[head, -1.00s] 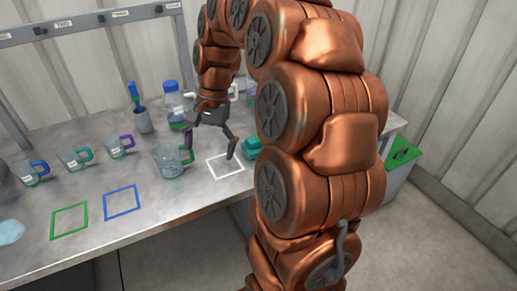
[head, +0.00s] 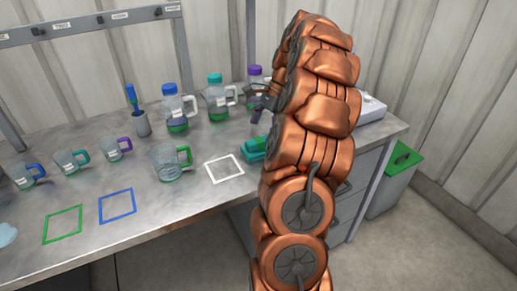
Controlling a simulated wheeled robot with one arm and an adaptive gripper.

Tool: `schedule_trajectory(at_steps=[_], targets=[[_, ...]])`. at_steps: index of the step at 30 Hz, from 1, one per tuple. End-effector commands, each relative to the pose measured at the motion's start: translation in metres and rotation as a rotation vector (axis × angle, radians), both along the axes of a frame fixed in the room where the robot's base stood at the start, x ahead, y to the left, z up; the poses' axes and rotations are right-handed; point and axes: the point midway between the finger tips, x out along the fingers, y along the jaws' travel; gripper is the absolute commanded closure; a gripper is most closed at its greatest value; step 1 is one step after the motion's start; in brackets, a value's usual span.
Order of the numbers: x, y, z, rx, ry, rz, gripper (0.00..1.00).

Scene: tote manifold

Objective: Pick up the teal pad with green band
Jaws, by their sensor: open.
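The teal pad with a green band (head: 252,149) lies on the metal bench, just right of the white square outline. Its right side is hidden behind my copper arm. My gripper (head: 258,110) is open, above and a little beyond the pad, and does not touch it. Part of the gripper is hidden behind the arm. I see nothing between its fingers.
A green-handled beaker (head: 166,163) stands left of the white outline (head: 224,168). Bottles with blue (head: 175,110), teal (head: 217,98) and purple caps stand at the back. Several mugs are at left. A green-lidded bin (head: 402,160) stands right of the bench.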

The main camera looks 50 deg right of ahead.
Motion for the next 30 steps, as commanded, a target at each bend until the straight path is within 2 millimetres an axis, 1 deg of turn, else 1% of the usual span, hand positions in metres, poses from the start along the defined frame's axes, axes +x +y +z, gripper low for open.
schedule_trajectory(at_steps=[3,10,14,19,24,30], targets=[[0.000,0.005,-0.008,0.003,0.002,0.002,0.03],[0.000,0.008,-0.014,0.002,0.002,0.003,0.03],[0.000,0.014,-0.020,0.000,0.000,0.002,0.03],[0.000,0.024,-0.034,0.001,0.001,0.003,0.03],[0.002,0.031,-0.052,0.004,0.003,0.004,0.03],[0.003,0.031,-0.056,0.000,0.000,0.002,0.03]])
